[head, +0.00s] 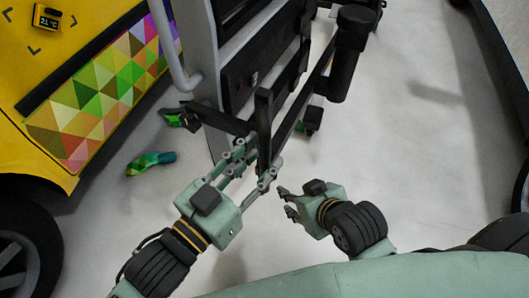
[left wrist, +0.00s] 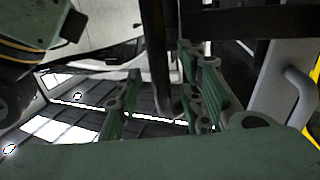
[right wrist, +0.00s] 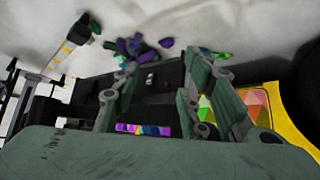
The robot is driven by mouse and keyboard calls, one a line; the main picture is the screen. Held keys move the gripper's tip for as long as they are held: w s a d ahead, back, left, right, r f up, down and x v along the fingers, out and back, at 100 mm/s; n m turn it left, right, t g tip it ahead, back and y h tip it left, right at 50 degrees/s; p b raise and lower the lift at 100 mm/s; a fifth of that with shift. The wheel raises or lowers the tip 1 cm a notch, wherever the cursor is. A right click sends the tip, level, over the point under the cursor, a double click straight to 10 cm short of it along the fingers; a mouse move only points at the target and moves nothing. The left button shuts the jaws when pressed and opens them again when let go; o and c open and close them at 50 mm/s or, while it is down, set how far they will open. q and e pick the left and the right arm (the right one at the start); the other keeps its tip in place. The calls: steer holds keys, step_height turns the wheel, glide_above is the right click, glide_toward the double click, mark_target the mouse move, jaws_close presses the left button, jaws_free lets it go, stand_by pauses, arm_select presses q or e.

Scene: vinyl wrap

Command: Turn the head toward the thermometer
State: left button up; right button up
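The thermometer (head: 47,18) is a small yellow device with a dark display reading about 21 °C. It sits on the yellow car panel (head: 30,75) at the top left of the head view, inside dark corner marks. My left gripper (head: 255,168) is open, its fingers apart around a dark upright bar (head: 263,125) of the cart. In the left wrist view the bar shows between the fingers (left wrist: 160,105); contact is unclear. My right gripper (head: 287,201) is open and empty, just right of the left one. Its spread fingers show in the right wrist view (right wrist: 158,90).
A grey and black cart (head: 205,60) stands ahead, close to my grippers. A colourful triangle-patterned wrap (head: 105,95) covers part of the car. Coloured scraps (head: 150,162) lie on the pale floor. The floor at right (head: 430,130) is mostly clear.

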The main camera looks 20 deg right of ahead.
arm_select(q)
steer(key=shift+x, duration=1)
steer(key=shift+c, duration=0.2)
jaws_close()
